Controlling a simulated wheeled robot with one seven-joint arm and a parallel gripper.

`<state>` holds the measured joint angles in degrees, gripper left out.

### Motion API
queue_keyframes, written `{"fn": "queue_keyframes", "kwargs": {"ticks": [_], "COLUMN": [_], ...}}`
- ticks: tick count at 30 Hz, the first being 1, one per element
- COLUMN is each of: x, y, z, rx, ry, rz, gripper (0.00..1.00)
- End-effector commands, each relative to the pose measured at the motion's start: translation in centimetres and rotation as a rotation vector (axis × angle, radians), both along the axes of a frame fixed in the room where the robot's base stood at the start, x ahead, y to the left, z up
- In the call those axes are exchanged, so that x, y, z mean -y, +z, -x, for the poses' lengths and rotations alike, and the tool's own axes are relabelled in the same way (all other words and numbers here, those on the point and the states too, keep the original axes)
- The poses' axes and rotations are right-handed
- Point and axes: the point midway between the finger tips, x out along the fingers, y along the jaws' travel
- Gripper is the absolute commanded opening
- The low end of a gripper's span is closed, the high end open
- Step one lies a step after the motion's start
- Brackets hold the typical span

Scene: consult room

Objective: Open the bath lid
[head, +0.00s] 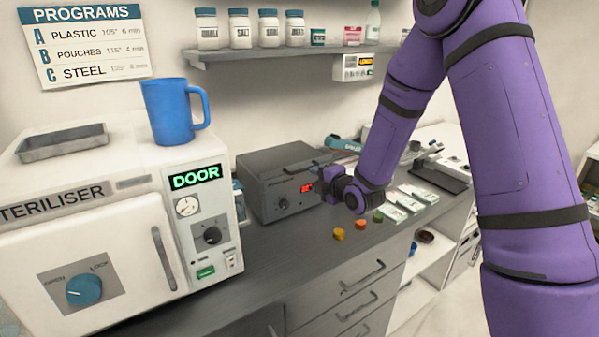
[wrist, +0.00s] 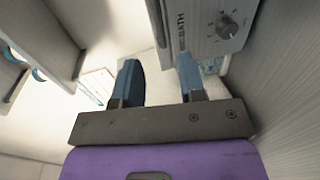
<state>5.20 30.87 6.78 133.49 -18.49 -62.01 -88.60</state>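The bath is a dark grey box (head: 285,180) on the counter, with a red display and a knob on its front. Its flat lid (head: 288,155) looks closed. In the wrist view the bath's front (wrist: 205,32), with "BATH" lettering and a knob, is at the upper right. My gripper (head: 322,174) is at the right end of the bath's front; the arm partly hides that end. In the wrist view my gripper (wrist: 160,80) is open, with two blue fingers apart and nothing between them. The right fingertip overlaps the bath's lower edge in the picture; I cannot tell if they touch.
The steriliser (head: 110,220) stands left of the bath, with a blue jug (head: 173,110) and a grey tray (head: 62,142) on top. Small coloured pots (head: 360,224) and white packets (head: 405,200) lie on the counter. A shelf (head: 290,54) with jars hangs above.

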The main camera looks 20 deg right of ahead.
Motion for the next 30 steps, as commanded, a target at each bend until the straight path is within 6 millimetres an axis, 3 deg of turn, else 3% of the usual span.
{"fn": "queue_keyframes", "kwargs": {"ticks": [15, 21, 30], "x": [-2.5, -2.9, -3.0], "y": [-1.7, -1.9, -2.0], "z": [-7.7, -9.0, -9.2], "rx": [-0.001, -0.001, -0.002], "ry": [0.0, -0.002, -0.002], "rz": [-0.002, -0.003, -0.002], "gripper": [0.38, 0.38, 0.38]}}
